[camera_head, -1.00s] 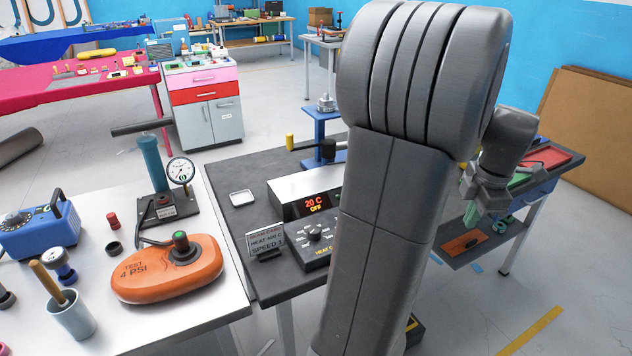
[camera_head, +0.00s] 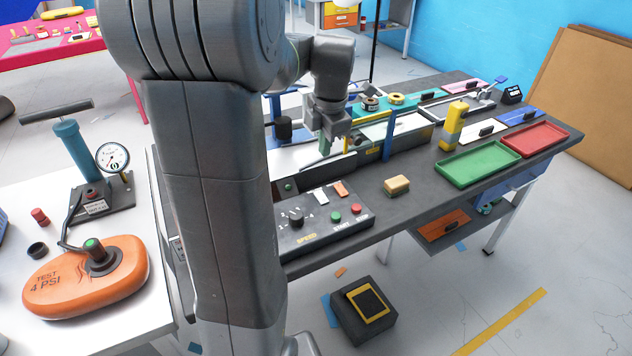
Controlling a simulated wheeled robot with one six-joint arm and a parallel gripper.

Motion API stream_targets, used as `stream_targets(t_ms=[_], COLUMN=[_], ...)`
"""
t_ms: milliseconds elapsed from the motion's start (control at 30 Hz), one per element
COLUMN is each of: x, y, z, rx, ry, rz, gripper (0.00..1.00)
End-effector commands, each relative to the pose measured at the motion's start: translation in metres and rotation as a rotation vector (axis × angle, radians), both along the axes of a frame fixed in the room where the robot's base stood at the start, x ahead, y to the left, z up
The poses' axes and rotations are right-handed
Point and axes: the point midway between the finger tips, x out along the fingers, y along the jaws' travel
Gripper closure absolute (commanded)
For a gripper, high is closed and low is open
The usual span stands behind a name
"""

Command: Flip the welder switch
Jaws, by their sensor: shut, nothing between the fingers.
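The control panel (camera_head: 325,232) on the dark bench shows a SPEED knob (camera_head: 296,218), a green START button (camera_head: 336,216) and a red STOP button (camera_head: 356,208). A white tag and an orange tag lie behind the buttons. The welder's display and heat knob are hidden behind my arm, and I cannot make out the switch itself. My gripper (camera_head: 330,140) is shut and empty, hanging above the bench behind the panel, apart from the panel's controls.
A tan block (camera_head: 396,185), a yellow bottle (camera_head: 452,126), a green tray (camera_head: 481,163) and a red tray (camera_head: 535,139) stand on the bench to the right. An orange float (camera_head: 85,278) and a pump (camera_head: 72,150) are on the white table at left. A dark box (camera_head: 363,309) sits on the floor.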

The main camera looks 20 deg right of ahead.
Motion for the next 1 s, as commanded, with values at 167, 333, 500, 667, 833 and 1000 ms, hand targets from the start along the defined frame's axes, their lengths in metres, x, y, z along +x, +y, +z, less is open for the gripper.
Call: stream_targets(t_ms=[167, 333, 500, 667, 833, 1000], x=[0.000, 0.001, 0.006, 0.011, 0.015, 0.018], y=[0.000, 0.001, 0.001, 0.002, 0.002, 0.002], z=[-0.001, -0.014, -0.045, -0.080, -0.112, -0.131], rx=[0.000, 0.002, 0.003, 0.003, 0.003, 0.002], ry=[0.000, 0.003, 0.004, 0.004, 0.004, 0.002], rz=[0.000, 0.000, 0.000, 0.000, 0.000, 0.000], gripper=[1.00, 1.00, 1.00, 1.00, 1.00, 1.00])
